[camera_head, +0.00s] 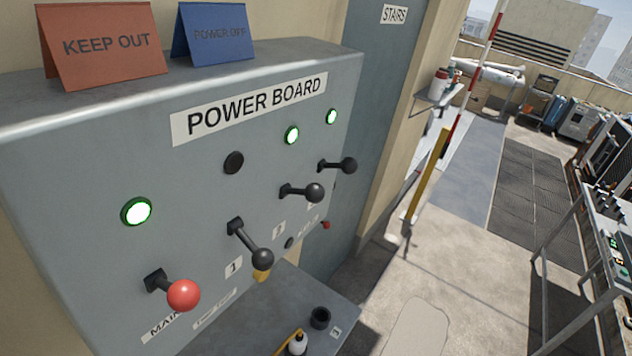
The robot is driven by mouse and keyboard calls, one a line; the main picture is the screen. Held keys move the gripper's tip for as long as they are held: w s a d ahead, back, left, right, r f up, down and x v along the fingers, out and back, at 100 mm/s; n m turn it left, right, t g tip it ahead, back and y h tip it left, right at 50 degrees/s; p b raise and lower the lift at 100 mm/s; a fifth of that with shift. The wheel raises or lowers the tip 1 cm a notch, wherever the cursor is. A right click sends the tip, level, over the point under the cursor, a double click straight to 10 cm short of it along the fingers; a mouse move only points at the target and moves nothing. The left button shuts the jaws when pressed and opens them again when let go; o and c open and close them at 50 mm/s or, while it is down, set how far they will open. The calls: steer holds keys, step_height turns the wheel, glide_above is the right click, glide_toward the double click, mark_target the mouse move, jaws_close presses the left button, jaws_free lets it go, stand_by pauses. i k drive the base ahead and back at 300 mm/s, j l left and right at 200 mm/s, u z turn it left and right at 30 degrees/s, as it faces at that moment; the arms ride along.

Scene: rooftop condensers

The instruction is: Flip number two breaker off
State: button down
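A grey power board (75,165) fills the left of the view. Its main lever has a red knob (183,295). To its right are three black-knobbed levers. The nearest (262,258) is above label 1 (233,268) and slants downward. The middle lever (314,193) sticks out nearly level, above a label (279,230) that seems to read 3. The farthest lever (348,165) also sticks out level; its label is mostly hidden, so I cannot read a number two. The lamp (233,162) above lever 1 is dark; the other lamps are green. My gripper is out of view.
A red KEEP OUT sign (103,45) and a blue POWER OFF sign (213,33) stand on the board's top. A shelf (255,318) with small items juts out below. A yellow post (427,175) stands right of the STAIRS door (385,90). Paved floor is open at centre right.

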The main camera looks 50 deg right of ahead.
mark_target(314, 192)
steer(key=z, duration=1)
steer(key=i+l+u, duration=0.1)
steer(key=i, duration=0.3)
steer(key=i+l+u, duration=0.1)
steer(key=i, duration=0.3)
